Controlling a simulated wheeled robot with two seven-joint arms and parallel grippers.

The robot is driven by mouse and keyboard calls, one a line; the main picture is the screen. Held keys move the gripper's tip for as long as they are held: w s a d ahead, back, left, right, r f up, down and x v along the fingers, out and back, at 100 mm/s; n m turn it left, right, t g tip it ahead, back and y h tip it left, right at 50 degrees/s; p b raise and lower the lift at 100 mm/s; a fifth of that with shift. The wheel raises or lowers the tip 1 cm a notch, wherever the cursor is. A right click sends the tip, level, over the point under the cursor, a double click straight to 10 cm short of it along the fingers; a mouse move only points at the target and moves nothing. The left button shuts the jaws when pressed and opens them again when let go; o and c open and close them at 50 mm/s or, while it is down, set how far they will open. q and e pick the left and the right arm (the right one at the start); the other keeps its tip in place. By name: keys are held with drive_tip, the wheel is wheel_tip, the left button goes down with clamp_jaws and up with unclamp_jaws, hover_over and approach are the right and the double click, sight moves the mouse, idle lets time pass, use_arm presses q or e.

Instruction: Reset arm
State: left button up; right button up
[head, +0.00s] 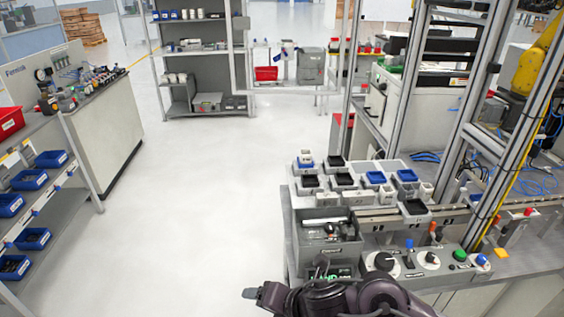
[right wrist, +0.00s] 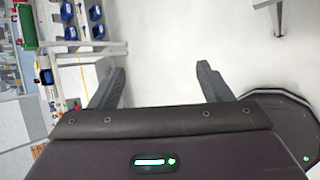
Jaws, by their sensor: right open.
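My right gripper (right wrist: 158,88) shows in the right wrist view with its two grey fingers wide apart and nothing between them. Pale floor lies beyond the fingers. In the head view my right arm reaches in at the bottom centre, and its gripper (head: 252,293) points left over the floor, beside the workbench's front left corner. My left arm and gripper are in neither view.
A workbench (head: 288,230) at right holds small boxes with black and blue tops, a grey bin (head: 332,252) and a control panel (head: 420,262) with knobs. Blue bins (head: 32,238) sit on a rack at left. The floor (head: 190,190) between is clear.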

drive_tip(key=s+d+r+m+t+h, duration=0.1)
drive_tip(key=d+r+m+t+h, duration=0.35)
drive_tip(key=m, duration=1.25)
drive_tip(key=s+d+f+m+g+h, duration=0.1)
drive_tip(key=s+d+f+m+g, duration=0.25)
drive_tip(key=s+d+m, duration=0.45)
drive_tip(key=s+d+f+m+g+h, duration=0.1)
drive_tip(key=s+d+f+m+g, duration=0.25)
drive_tip(key=d+m, duration=0.45)
wheel_tip(320, 180, down, 34)
drive_tip(key=s+d+n+g+b, duration=0.1)
drive_tip(key=s+d+n+b, duration=0.1)
drive_tip(key=b, duration=0.2)
drive_tip(key=s+d+f+g+b, duration=0.1)
drive_tip(key=s+d+f+b, duration=0.1)
drive_tip(key=s+f, duration=1.7)
wheel_tip(320, 180, down, 2)
drive_tip(key=shift+s+d, duration=0.2)
drive_tip(key=shift+d, duration=0.45)
